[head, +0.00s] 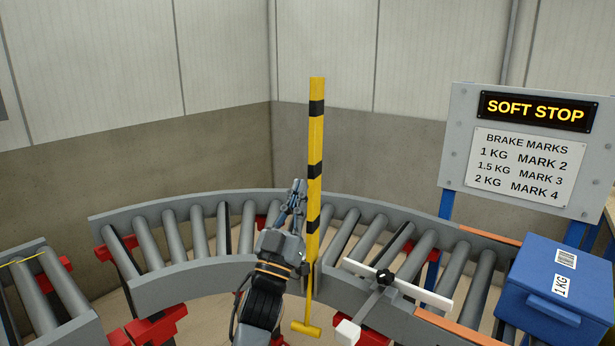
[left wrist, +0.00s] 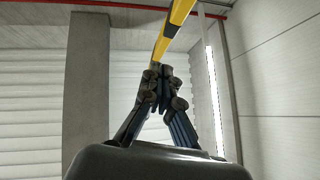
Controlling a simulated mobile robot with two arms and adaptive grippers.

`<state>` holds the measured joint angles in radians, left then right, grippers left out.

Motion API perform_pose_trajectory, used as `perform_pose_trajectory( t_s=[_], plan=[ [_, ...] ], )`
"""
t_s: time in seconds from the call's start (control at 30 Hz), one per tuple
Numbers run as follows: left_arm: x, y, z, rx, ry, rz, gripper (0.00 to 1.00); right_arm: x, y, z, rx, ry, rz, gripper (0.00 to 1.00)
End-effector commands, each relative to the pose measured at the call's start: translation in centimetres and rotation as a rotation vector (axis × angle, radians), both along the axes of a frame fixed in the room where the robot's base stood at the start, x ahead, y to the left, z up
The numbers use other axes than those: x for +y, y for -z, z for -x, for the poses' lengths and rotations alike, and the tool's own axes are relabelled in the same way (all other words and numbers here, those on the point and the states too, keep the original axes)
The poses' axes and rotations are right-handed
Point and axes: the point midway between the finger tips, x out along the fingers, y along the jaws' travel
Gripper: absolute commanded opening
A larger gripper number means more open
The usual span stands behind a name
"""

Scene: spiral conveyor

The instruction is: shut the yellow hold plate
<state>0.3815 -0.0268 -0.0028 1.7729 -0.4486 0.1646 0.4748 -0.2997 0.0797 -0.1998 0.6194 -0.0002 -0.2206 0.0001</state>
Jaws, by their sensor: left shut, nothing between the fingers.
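The yellow hold plate (head: 315,150) stands upright at the curved roller conveyor, a narrow yellow strip with black bands. A yellow stem with a T-shaped handle (head: 306,329) hangs below it at the conveyor's front side. My left gripper (head: 298,186) is shut and empty, close to the left of the plate in the head view; I cannot tell whether they touch. In the left wrist view the closed fingers (left wrist: 157,72) point up, and the yellow and black plate (left wrist: 174,32) runs diagonally above and behind them. My right gripper is not in view.
The curved roller conveyor (head: 195,273) spans the front. A blue crate (head: 543,268) marked 1 KG sits at its right end. A white bar with a black knob (head: 384,277) stands at the front rail. A sign board (head: 457,150) reads SOFT STOP. Rollers left of the plate are empty.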

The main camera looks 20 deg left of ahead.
Motion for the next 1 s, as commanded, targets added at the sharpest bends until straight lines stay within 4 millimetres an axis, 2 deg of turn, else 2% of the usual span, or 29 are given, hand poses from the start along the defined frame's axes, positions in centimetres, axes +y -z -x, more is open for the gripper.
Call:
perform_pose_trajectory(
  t_s=[0.03, 0.3, 0.83, 1.0],
  plan=[
    [-0.1, -1.1, -0.8, -0.002, 0.001, 0.001, 0.00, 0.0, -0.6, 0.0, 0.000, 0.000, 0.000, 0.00],
    [-0.3, -0.5, -4.1, 0.000, 0.000, 0.001, 0.00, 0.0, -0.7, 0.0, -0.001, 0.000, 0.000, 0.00],
    [-0.4, -0.5, -4.7, 0.002, 0.000, 0.000, 0.00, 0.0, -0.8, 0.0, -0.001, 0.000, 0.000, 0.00],
    [-0.5, -0.9, -5.3, 0.027, -0.001, -0.003, 0.00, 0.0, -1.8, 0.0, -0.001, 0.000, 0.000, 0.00]
  ],
)
